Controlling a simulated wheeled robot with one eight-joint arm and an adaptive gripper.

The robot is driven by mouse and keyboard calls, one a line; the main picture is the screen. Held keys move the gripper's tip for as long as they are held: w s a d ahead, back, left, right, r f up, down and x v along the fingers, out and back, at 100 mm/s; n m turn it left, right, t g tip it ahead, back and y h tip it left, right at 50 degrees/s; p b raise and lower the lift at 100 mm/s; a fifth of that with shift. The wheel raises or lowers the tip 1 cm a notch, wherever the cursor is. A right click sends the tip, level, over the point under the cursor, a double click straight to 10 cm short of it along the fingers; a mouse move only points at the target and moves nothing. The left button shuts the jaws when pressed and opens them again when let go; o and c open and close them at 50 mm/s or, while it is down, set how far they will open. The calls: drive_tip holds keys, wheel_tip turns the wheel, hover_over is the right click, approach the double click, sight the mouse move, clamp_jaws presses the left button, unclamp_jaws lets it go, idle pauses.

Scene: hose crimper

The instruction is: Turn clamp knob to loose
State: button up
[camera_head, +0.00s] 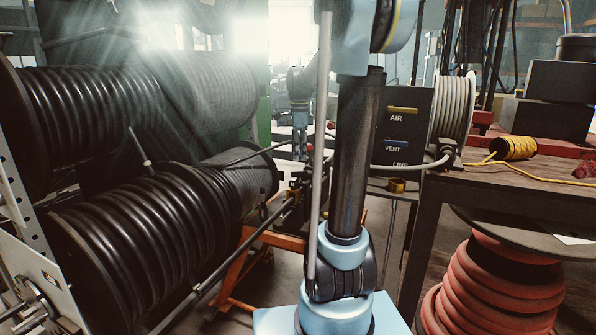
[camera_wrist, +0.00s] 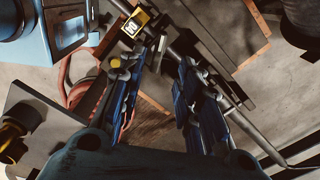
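I cannot single out the clamp knob with certainty in either view. In the wrist view my gripper (camera_wrist: 158,68) is open, its two blue ribbed fingers spread apart with a clear gap and nothing held between them. Beyond the fingertips is a grey metal bar (camera_wrist: 188,50) with a yellow-faced tag or gauge (camera_wrist: 135,22) beside it. A small yellow round cap (camera_wrist: 115,62) shows near the left finger. In the head view, dark clamp-like metal parts (camera_head: 297,190) stand on an orange frame (camera_head: 243,265), partly hidden behind my arm.
Large black hose reels (camera_head: 140,245) fill the left side. On the right are a panel marked AIR and VENT (camera_head: 403,130), a wooden bench (camera_head: 520,185) with yellow cord (camera_head: 513,148), and a red hose reel (camera_head: 495,295). A brass fitting (camera_wrist: 12,140) sits at the wrist view's left edge.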

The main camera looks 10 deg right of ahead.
sight(299, 176)
wheel_tip(299, 176, down, 7)
drive_tip(key=shift+r, duration=0.15)
idle(0.4)
clamp_jaws()
